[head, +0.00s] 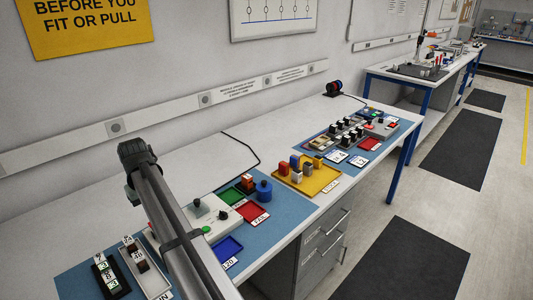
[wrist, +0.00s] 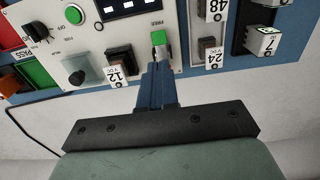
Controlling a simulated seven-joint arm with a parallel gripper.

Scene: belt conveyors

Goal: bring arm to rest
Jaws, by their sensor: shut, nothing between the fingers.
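My gripper (wrist: 155,68) shows in the wrist view with its two blue fingers together and nothing between them. The fingertips point at the white control panel (wrist: 185,60), just below a small part with a green face (wrist: 158,37) near a label that seems to read FREE. I cannot tell whether the tips touch the panel. In the head view my arm crosses the lower left over the bench, in front of the panel (head: 190,213), and I cannot make out my gripper there.
The wrist view shows 12, 24 and 48 labelled blocks near the fingers. On the bench (head: 225,150) lie a red tray (head: 251,212), a blue tray (head: 222,251), a blue knob-topped cylinder (head: 264,190) and a yellow tray (head: 318,186). The bench's back strip is mostly clear.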

